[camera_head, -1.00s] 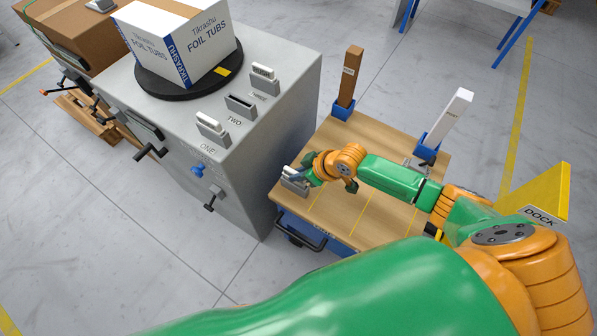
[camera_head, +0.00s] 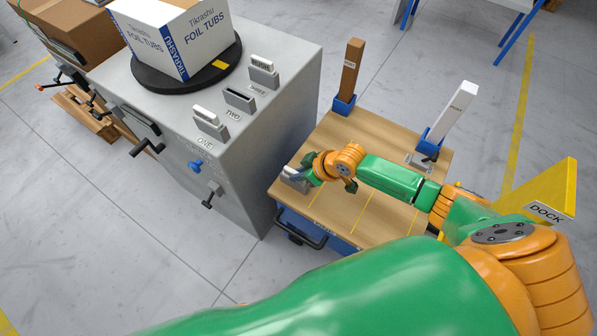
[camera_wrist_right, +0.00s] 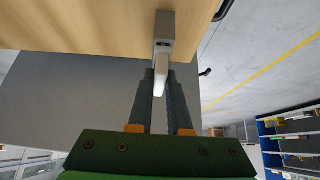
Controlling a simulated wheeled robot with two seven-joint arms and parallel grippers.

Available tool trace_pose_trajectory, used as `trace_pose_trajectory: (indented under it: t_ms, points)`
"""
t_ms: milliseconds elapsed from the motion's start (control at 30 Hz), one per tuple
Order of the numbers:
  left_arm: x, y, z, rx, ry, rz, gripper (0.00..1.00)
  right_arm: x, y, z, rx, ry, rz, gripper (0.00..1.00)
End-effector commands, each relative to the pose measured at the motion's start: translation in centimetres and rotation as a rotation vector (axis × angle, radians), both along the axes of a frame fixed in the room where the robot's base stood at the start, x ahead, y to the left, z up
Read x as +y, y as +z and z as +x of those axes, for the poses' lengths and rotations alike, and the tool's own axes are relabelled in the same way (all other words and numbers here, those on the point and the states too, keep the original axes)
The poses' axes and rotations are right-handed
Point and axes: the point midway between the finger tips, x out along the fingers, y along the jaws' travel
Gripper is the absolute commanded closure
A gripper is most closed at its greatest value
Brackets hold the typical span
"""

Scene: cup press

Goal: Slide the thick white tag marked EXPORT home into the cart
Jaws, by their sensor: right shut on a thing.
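My right gripper (camera_head: 307,172) reaches over the left front edge of the wooden-topped cart (camera_head: 350,215). In the right wrist view the gripper (camera_wrist_right: 160,90) is shut on a thick white tag (camera_wrist_right: 161,78). The tag's far end meets a grey slotted holder (camera_wrist_right: 165,25) at the cart's edge. The holder also shows in the head view (camera_head: 292,183). I cannot tell how deep the tag sits, and no EXPORT lettering shows on it from here. My left gripper is not in view.
A grey cabinet (camera_head: 255,150) with slots marked ONE, TWO and another stands close to the cart's left. A turntable (camera_head: 225,65) on it carries a FOIL TUBS carton (camera_head: 180,35). A brown post (camera_head: 349,70) and white post (camera_head: 455,110) stand at the cart's far side. A yellow DOCK sign (camera_head: 550,190) stands right.

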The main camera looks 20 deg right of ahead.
Motion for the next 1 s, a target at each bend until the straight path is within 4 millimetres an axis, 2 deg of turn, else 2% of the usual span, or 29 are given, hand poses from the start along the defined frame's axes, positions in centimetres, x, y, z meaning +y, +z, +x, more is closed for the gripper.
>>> trace_pose_trajectory:
  t_ms: [33, 133, 167, 433, 733, 833, 1000]
  points:
    - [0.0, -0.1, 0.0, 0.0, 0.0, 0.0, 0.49, 0.0, -0.1, 0.0, 0.0, 0.0, 0.0, 0.78]
    - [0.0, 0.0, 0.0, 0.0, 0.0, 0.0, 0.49, 0.0, 0.0, 0.0, 0.0, 0.0, 0.0, 0.51]
    - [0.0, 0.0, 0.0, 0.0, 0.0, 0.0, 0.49, 0.0, 0.0, 0.0, 0.0, 0.0, 0.0, 0.48]
    - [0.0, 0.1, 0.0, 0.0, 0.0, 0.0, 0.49, 0.0, 0.1, -0.1, 0.0, 0.0, 0.0, 0.48]
    - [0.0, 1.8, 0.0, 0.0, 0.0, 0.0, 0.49, -2.1, 4.9, -2.6, -0.001, 0.001, -0.003, 0.48]
    - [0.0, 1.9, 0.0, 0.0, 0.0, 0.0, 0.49, -2.4, 5.7, -3.1, 0.0, 0.001, -0.001, 0.48]
    - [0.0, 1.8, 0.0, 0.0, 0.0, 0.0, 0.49, -2.5, 5.8, -3.2, 0.0, 0.0, 0.0, 0.48]
